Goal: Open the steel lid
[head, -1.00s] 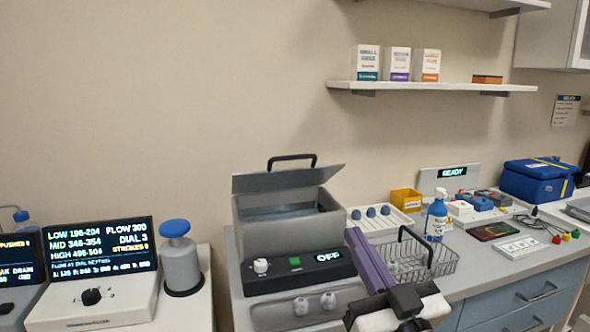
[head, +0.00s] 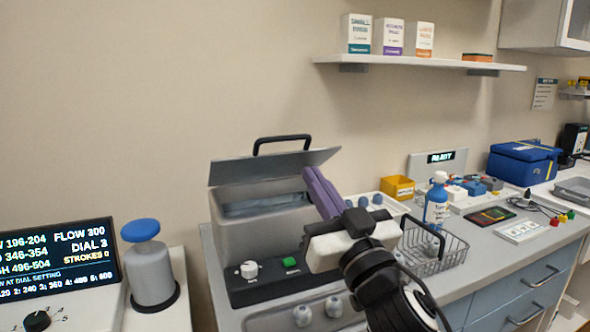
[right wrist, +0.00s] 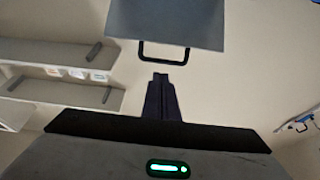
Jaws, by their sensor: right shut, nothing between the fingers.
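The steel lid (head: 270,167) is tilted up above the grey steel bath (head: 236,206), and part of the bath's inside shows below it. Its black handle (head: 282,140) stands on top. My right gripper (head: 308,172) reaches in from the lower right, its purple fingers shut and empty at the lid's right front edge. I cannot tell whether they touch it. In the right wrist view the lid (right wrist: 165,18) and handle (right wrist: 164,54) lie beyond the shut fingertips (right wrist: 161,76), with a gap in the picture between handle and tips. My left gripper is not in view.
The bath's black panel has a white knob (head: 249,269) and a green button (head: 290,262). A wire basket (head: 440,250), blue spray bottle (head: 436,208) and yellow bin (head: 398,188) stand to the right. A blue-topped canister (head: 150,275) is at left. A shelf (head: 420,61) hangs above.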

